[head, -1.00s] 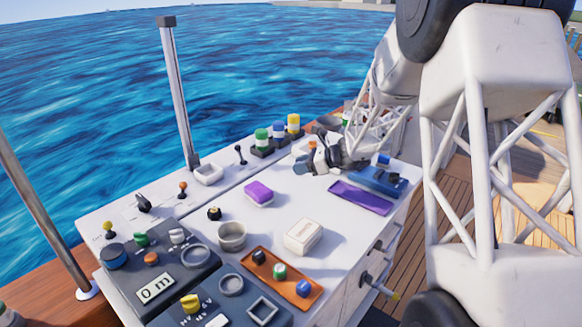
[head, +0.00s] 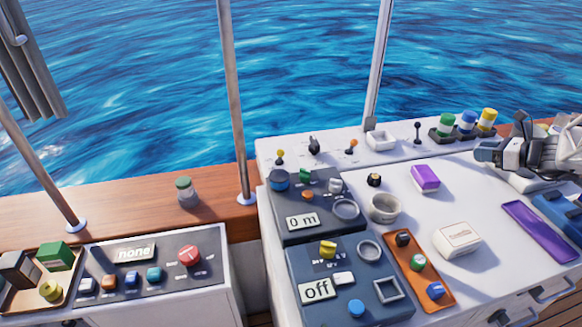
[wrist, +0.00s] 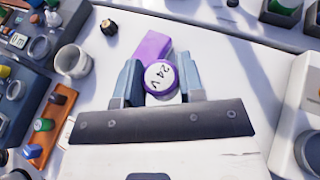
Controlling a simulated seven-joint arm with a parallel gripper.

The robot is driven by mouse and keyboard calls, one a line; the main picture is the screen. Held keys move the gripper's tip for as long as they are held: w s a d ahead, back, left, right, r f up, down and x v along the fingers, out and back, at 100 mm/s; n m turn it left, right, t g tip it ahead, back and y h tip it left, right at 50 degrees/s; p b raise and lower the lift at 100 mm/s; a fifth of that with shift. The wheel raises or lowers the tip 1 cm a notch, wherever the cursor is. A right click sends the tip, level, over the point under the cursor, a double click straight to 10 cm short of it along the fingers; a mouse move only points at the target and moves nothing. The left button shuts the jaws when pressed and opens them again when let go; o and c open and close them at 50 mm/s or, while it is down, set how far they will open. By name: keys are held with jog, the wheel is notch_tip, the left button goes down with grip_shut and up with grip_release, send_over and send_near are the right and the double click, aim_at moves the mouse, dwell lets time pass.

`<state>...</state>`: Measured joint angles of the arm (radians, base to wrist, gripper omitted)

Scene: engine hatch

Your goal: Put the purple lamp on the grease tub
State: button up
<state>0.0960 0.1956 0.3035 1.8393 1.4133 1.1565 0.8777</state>
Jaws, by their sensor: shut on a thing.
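My gripper (head: 490,153) is at the right of the head view, above the white console top. In the wrist view, my gripper (wrist: 160,85) is shut on a round purple-rimmed piece with a white "24 V" face, which looks like the purple lamp (wrist: 161,78). The lamp is not clear in the head view. No thing is readably marked as the grease tub. Possible ones are an open grey round cup (head: 385,208), also in the wrist view (wrist: 72,62), and a white box with faint lettering (head: 457,239). A green-topped jar (head: 187,193) stands on the wooden ledge.
A purple block (head: 425,178) lies left of my gripper. An orange tray (head: 420,272) holds several small knobs. A purple strip (head: 540,231) lies at right. Dark control panels (head: 350,282) fill the console's left side. Green, blue and yellow-capped jars (head: 466,123) stand behind.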

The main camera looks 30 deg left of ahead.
jog(key=s+a+n+g, duration=0.1)
jog(key=s+a, duration=0.5)
jog(key=a, duration=0.9)
jog(key=s+a+n+g, duration=0.2)
jog(key=s+a, duration=0.3)
jog(key=a, duration=1.1)
jog(key=s+a+n+g, duration=0.1)
jog(key=s+a, duration=0.5)
jog(key=a, duration=0.9)
jog(key=s+a+n+g, duration=0.1)
jog(key=s+a+g, duration=0.1)
jog(key=s+a, duration=1.05)
jog(key=s+a+n+g, duration=0.2)
jog(key=s+a, duration=0.8)
jog(key=s, duration=0.6)
notch_tip(320, 180, down, 12)
jog(key=shift+w+a, duration=0.15)
jog(key=shift+w, duration=0.2)
jog(key=shift+w+a+f, duration=0.1)
send_over(184, 181)
jog(key=shift+f, duration=0.75)
